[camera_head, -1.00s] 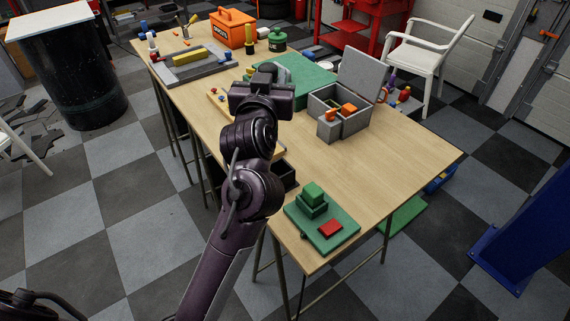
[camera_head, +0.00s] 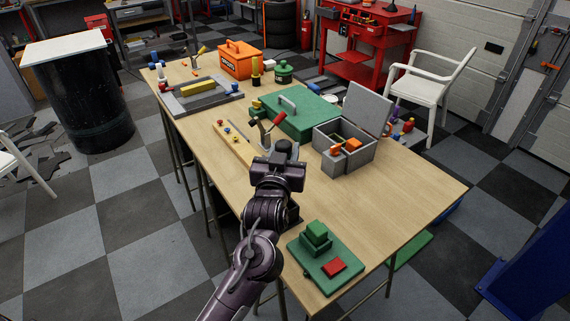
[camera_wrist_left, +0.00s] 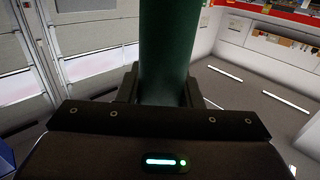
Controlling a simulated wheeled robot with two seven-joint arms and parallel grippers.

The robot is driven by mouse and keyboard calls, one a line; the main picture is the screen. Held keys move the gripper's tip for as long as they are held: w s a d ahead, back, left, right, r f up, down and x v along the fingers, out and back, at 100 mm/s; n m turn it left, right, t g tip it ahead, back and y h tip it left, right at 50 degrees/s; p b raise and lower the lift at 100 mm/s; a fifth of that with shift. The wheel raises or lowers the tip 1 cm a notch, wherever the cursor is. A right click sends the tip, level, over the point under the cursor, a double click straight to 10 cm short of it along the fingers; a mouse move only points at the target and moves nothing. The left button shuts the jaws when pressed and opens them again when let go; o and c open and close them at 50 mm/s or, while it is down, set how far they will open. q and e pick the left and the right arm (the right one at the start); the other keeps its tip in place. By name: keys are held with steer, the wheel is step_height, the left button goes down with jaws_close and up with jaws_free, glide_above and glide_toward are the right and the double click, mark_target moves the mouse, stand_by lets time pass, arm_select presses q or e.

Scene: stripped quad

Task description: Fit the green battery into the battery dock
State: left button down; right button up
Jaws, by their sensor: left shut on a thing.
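My left gripper (camera_head: 281,158) is over the near left part of the wooden table, left of the grey open box. In the left wrist view it (camera_wrist_left: 163,92) is shut on a dark green cylinder, the green battery (camera_wrist_left: 168,45), which stands up between the fingers and runs out of the top of the picture. In the head view the wrist mostly hides the battery. A green plate (camera_head: 347,252) with a stepped green block (camera_head: 317,233) and a red pad (camera_head: 333,268) lies at the table's near corner. I cannot tell which fixture is the battery dock. My right gripper is out of view.
A grey box (camera_head: 350,168) with a raised lid holds orange pieces. Behind are a green case (camera_head: 300,122), a red-handled tool (camera_head: 267,128), a wooden board with knobs (camera_head: 232,145), a grey tray (camera_head: 212,98) and an orange toolbox (camera_head: 240,65).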

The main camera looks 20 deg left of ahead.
arm_select(q)
step_height(320, 180, down, 4)
steer(key=shift+f+p, duration=0.2)
steer(key=shift+p, duration=0.15)
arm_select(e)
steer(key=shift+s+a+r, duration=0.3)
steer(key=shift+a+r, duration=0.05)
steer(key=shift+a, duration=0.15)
arm_select(q)
steer(key=shift+f, duration=0.15)
steer(key=c, duration=1)
jaws_free()
steer(key=shift+s, duration=0.1)
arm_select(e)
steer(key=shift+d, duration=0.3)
